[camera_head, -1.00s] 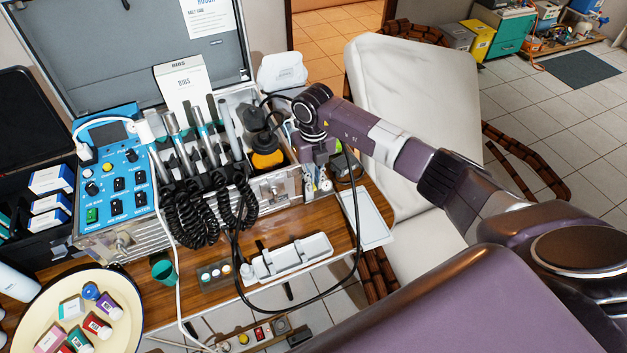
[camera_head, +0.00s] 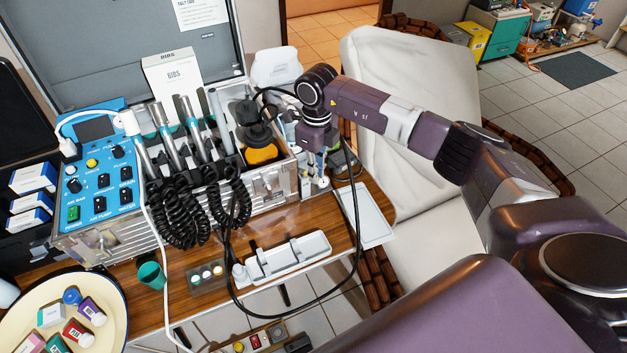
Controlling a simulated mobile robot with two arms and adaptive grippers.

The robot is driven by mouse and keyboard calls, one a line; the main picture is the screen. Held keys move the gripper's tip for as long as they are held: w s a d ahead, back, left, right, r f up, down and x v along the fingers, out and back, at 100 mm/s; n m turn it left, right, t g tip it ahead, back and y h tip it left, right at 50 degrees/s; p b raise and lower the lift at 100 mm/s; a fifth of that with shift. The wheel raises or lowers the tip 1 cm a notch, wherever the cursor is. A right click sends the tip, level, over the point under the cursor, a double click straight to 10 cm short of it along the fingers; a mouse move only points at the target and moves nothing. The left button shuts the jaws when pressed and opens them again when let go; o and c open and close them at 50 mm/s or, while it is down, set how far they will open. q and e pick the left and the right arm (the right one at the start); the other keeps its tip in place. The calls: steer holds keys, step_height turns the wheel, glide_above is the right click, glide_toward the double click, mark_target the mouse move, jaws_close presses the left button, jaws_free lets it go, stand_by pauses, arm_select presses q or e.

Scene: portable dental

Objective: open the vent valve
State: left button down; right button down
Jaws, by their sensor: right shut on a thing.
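My right gripper (camera_head: 314,172) points down beside the right end of the open dental case (camera_head: 105,245). Its fingers are shut on a small fitting there, among small pale and metal parts. The fitting is largely hidden by the fingers and too small to make out clearly; by its place it appears to be the vent valve. How far the valve is turned cannot be told. My left gripper is not in view.
A black cable loops around the gripper and hangs over the table front. Handpieces (camera_head: 190,115) with coiled cords stand in the case. A black-and-yellow device (camera_head: 262,153) is close left of the gripper. A pale tray (camera_head: 368,215) lies to the right; a white chair (camera_head: 410,95) stands behind.

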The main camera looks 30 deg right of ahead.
steer(key=shift+w+d+n+b, duration=0.4)
steer(key=shift+n+b, duration=0.7)
steer(key=shift+n, duration=0.55)
steer(key=shift+w+d+n+b, duration=0.25)
steer(key=shift+w+n+b, duration=0.25)
steer(key=shift+n+b, duration=0.85)
steer(key=shift+w+d+n+b, duration=0.4)
steer(key=shift+n+b, duration=0.4)
steer(key=shift+n, duration=1.1)
steer(key=c, duration=2)
jaws_free()
steer(key=shift+r, duration=0.15)
step_height(320, 180, up, 12)
steer(key=shift+f, duration=0.1)
steer(key=shift+f, duration=0.1)
